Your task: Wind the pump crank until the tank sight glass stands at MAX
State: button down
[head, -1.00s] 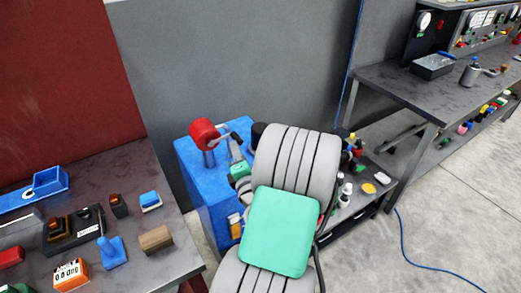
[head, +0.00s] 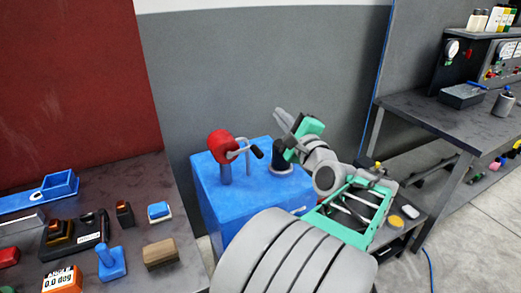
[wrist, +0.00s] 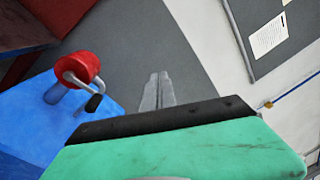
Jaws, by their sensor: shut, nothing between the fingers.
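The pump is a red round body (head: 220,144) on a blue post, standing on top of the blue tank (head: 240,200). Its grey crank arm (head: 240,150) ends in a black handle (head: 258,152) on the right side. My gripper (head: 279,115) is shut and empty, above and to the right of the handle, apart from it. In the wrist view, my closed fingers (wrist: 159,78) are right of the crank handle (wrist: 94,103) and the red pump body (wrist: 80,67). I cannot make out the sight glass; my arm covers part of the tank's front.
A dark cylinder (head: 286,158) stands on the tank top beneath my gripper. A workbench (head: 75,200) with a blue joystick (head: 110,262) and a brush (head: 160,252) is at left. Another bench (head: 430,110) stands at right. A grey wall (head: 260,70) is behind the tank.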

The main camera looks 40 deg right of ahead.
notch_tip(320, 180, down, 4)
jog(key=n+g+y, duration=0.1)
jog(key=n+g, duration=0.1)
jog(key=n, duration=0.7)
jog(key=n+g+y+p, duration=0.1)
jog(key=n+y+p, duration=0.15)
jog(key=n, duration=1.15)
send_over(261, 152)
jog(key=shift+h, duration=0.45)
notch_tip(261, 152, down, 6)
jog(key=shift+f, duration=0.1)
notch_tip(261, 152, down, 3)
jog(key=shift+w+r+p, duration=0.1)
jog(key=shift+p, duration=0.2)
jog(key=shift+f, duration=0.7)
jog(key=shift+a, duration=0.1)
